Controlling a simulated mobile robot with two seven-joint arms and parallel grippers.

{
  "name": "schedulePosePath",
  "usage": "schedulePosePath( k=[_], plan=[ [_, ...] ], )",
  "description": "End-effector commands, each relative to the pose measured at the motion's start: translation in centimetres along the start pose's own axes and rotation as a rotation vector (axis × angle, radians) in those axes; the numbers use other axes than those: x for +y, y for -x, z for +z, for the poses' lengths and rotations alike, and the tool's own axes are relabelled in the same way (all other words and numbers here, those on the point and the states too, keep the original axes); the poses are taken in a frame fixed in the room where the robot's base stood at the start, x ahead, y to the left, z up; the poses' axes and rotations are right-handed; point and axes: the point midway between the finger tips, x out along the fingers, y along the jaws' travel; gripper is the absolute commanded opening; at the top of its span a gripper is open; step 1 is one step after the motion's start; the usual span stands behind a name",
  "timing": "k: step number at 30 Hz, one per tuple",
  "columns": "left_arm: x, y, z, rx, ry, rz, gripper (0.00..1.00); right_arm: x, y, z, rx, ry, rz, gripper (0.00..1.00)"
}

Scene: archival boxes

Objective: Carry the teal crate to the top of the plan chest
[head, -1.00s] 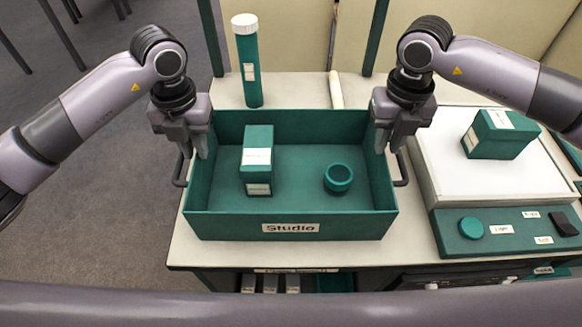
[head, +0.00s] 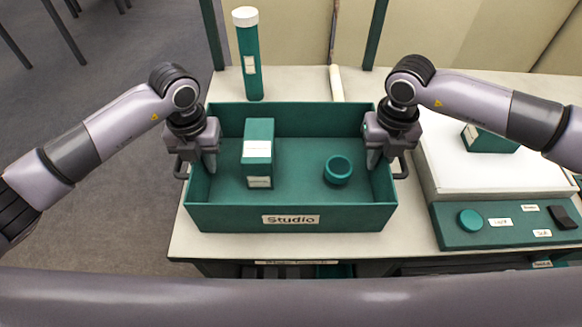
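The teal crate (head: 240,219), labelled "Studio", stands on a pale worktop. It holds a teal box (head: 258,150) with white labels and a small round teal pot (head: 338,170). My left gripper (head: 203,160) is at the crate's left wall, with a finger showing inside the wall. My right gripper (head: 378,157) is at the right wall in the same way. The outer fingers are largely hidden, so I cannot tell whether either gripper is shut on the wall. Dark handles stick out at both sides. I cannot make out a plan chest.
A teal tube (head: 250,60) with a white cap stands behind the crate, beside a pale roll (head: 337,83). To the right is a white-topped panel (head: 470,178) with a teal control strip (head: 451,233) and another teal box (head: 490,139). Grey floor (head: 110,220) is open on the left.

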Motion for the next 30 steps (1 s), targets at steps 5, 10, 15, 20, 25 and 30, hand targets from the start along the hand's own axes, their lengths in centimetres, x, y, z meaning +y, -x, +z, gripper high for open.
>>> schedulePosePath(
  k=[5,10,15,20,25,30],
  plan=[
    [-0.01,-0.01,0.00,0.000,0.000,0.000,0.18,0.00,-0.01,-0.01,0.000,0.000,0.000,0.18],
    [-0.01,0.01,0.00,0.000,0.000,0.000,0.00,-0.01,0.00,0.00,0.000,0.000,0.000,0.00],
    [-0.02,0.03,0.00,0.000,0.000,-0.001,0.00,-0.01,0.01,0.00,0.000,0.000,0.000,0.00],
    [-0.02,0.05,0.00,0.000,0.000,-0.001,0.00,-0.02,0.03,0.00,0.000,0.000,0.000,0.00],
    [-0.02,0.06,0.01,0.000,0.000,-0.001,0.00,-0.02,0.04,0.00,0.000,0.000,0.000,0.00],
    [-0.02,0.07,0.01,0.000,0.000,-0.001,0.00,-0.02,0.05,0.00,0.001,0.000,0.000,0.00]
  ],
)
